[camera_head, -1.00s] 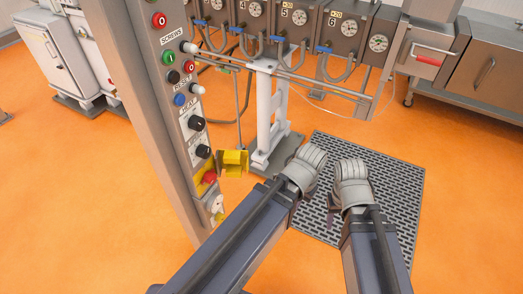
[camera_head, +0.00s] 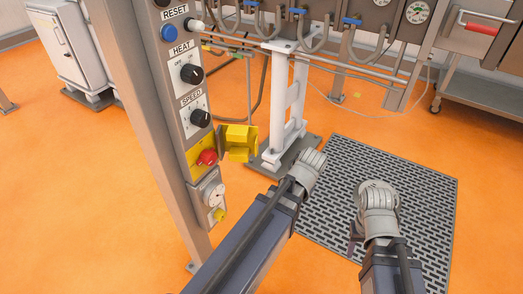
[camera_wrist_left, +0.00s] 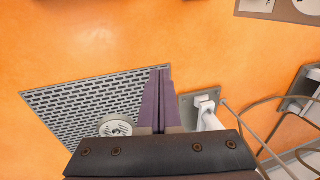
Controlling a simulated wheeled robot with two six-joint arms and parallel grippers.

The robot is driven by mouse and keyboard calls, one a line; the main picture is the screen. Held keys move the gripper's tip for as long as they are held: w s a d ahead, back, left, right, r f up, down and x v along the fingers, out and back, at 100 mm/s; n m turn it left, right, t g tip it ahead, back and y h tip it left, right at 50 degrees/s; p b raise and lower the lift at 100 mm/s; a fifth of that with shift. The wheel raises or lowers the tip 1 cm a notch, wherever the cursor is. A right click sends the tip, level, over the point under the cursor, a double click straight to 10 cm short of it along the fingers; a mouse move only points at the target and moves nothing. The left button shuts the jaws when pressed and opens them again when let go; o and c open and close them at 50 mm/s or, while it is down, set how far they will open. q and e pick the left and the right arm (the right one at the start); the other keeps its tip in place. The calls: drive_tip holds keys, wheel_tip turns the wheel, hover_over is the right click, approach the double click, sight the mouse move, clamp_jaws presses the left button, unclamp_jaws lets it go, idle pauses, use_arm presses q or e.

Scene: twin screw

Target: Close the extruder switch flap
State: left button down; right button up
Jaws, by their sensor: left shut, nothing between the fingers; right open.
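The yellow switch flap (camera_head: 238,141) stands open in the head view, swung out to the right of its switch. The red switch button (camera_head: 207,157) sits uncovered on a yellow plate on the grey control column. My left arm ends to the right of the flap and apart from it; its fingers are hidden there. In the left wrist view my left gripper (camera_wrist_left: 158,75) is shut and empty, with the floor and mat behind it. My right gripper (camera_head: 353,238) is open, partly hidden behind its wrist, over the mat and farther right from the flap.
The control column (camera_head: 150,130) carries knobs and a dial (camera_head: 214,195) with a yellow part below the switch. A white stand (camera_head: 288,100) on a base plate is behind the flap. A perforated grey mat (camera_head: 420,190) lies on the orange floor. Pipes and gauges line the back.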

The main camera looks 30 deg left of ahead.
use_arm(q)
drive_tip(key=w+a+y+b, duration=0.4)
drive_tip(key=w+a+y, duration=0.25)
drive_tip(key=a, duration=0.25)
drive_tip(key=w+d+r+t+y, duration=0.1)
drive_tip(key=w+r+y, duration=0.1)
drive_tip(key=r+y, duration=0.45)
drive_tip(key=w+r+t+y, duration=0.1)
drive_tip(key=w+r+y, duration=0.2)
drive_tip(key=r, duration=0.7)
drive_tip(key=s+a, duration=0.2)
drive_tip(key=a, duration=0.5)
drive_tip(key=shift+s+a+f, duration=0.15)
drive_tip(key=shift+s+a, duration=0.15)
use_arm(e)
drive_tip(key=shift+f, duration=2.8)
use_arm(q)
drive_tip(key=shift+d, duration=0.1)
use_arm(e)
drive_tip(key=shift+s, duration=0.1)
